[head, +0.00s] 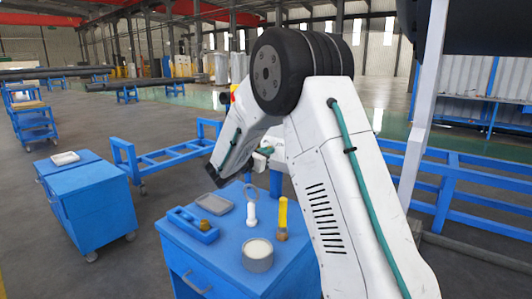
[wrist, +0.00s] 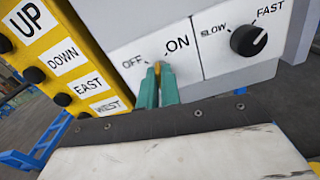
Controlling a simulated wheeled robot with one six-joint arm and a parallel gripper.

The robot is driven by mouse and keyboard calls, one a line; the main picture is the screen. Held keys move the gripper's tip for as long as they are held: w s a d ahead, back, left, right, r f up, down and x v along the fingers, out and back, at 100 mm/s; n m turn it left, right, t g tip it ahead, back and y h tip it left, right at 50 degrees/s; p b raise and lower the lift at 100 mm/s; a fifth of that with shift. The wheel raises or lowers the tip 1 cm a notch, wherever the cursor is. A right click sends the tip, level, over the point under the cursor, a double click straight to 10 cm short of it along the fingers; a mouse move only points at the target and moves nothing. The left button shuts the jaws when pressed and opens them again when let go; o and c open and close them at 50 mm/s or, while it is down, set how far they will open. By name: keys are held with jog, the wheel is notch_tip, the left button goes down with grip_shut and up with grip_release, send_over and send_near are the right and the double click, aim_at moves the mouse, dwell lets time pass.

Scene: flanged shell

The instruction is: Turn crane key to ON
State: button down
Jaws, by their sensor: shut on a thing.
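The crane key (wrist: 158,64) shows as a small yellow piece on the white panel plate (wrist: 130,52), between the OFF label on its left and the ON label on its upper right. My gripper (wrist: 157,74) has its green fingers shut on the key, and the fingertips hide most of it. Which label the key points to cannot be told. In the head view my arm covers the area, and neither the key nor its labels can be made out.
A black SLOW/FAST knob (wrist: 248,40) sits right of the key. A yellow strip (wrist: 75,62) with black buttons stands at left. In the head view, a blue cabinet (head: 205,262) holds a grey cup (head: 258,256), a yellow-handled tool (head: 282,215) and trays.

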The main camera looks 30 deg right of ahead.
jog(key=m, duration=0.6)
jog(key=shift+m, duration=0.4)
dwell(0.4)
jog(key=c, duration=1.6)
grip_release()
jog(key=shift+a, duration=0.15)
jog(key=v, duration=0.7)
jog(key=shift+s+a, duration=0.1)
jog(key=shift+a, duration=0.2)
